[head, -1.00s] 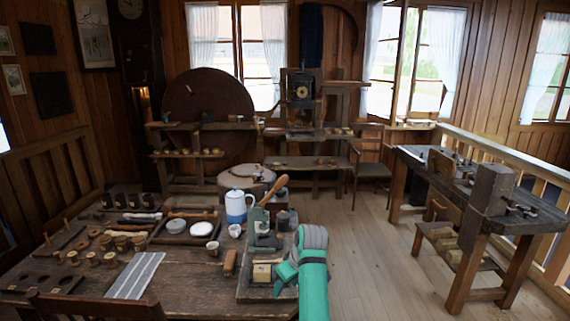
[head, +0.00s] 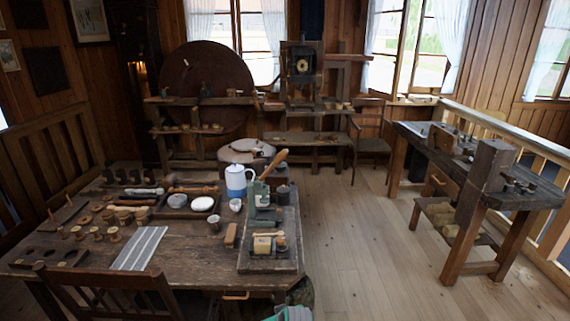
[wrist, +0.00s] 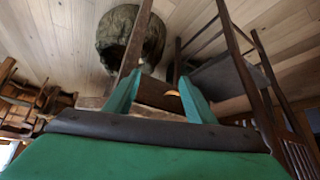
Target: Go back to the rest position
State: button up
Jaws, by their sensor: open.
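My gripper (wrist: 160,88) shows in the wrist view with its two green fingers apart and nothing between them. Beyond the fingers are a dark wooden edge and a small orange handle (wrist: 172,93). In the head view only a teal piece of my arm shows at the bottom edge, in front of the table; the fingers are out of that view. The wooden table (head: 190,262) holds several turned spools (head: 113,234) at its left, a striped cloth (head: 139,248), a blue and white jug (head: 237,181) and a green press (head: 262,195) on a tray.
A chair (head: 95,285) stands at the table's front left. A dark sack (wrist: 130,35) lies on the floor near my gripper in the wrist view, beside chair legs. A workbench (head: 480,175) stands at the right. The plank floor (head: 375,235) between table and workbench is clear.

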jog(key=s+f+m+t, duration=0.1)
jog(key=s+f, duration=0.3)
jog(key=s, duration=0.3)
jog(key=s+f+m+t, duration=0.1)
jog(key=s+f+t, duration=0.1)
jog(key=s+f, duration=0.4)
jog(key=s+r+m+t+h, duration=0.1)
jog(key=s+r+m+h, duration=0.1)
jog(key=s, duration=1.3)
jog(key=s+d+r+t, duration=0.1)
jog(key=s+r+t, duration=0.1)
jog(key=s+r, duration=0.8)
jog(key=s+d+r+m+t+h, duration=0.1)
jog(key=s+r+t, duration=0.1)
jog(key=s+r, duration=0.9)
jog(key=shift+s+d+r+t, duration=0.2)
jog(key=shift+s+d+t, duration=0.2)
jog(key=shift+s, duration=0.35)
jog(key=shift+s+d, duration=0.1)
jog(key=shift+c, duration=0.3)
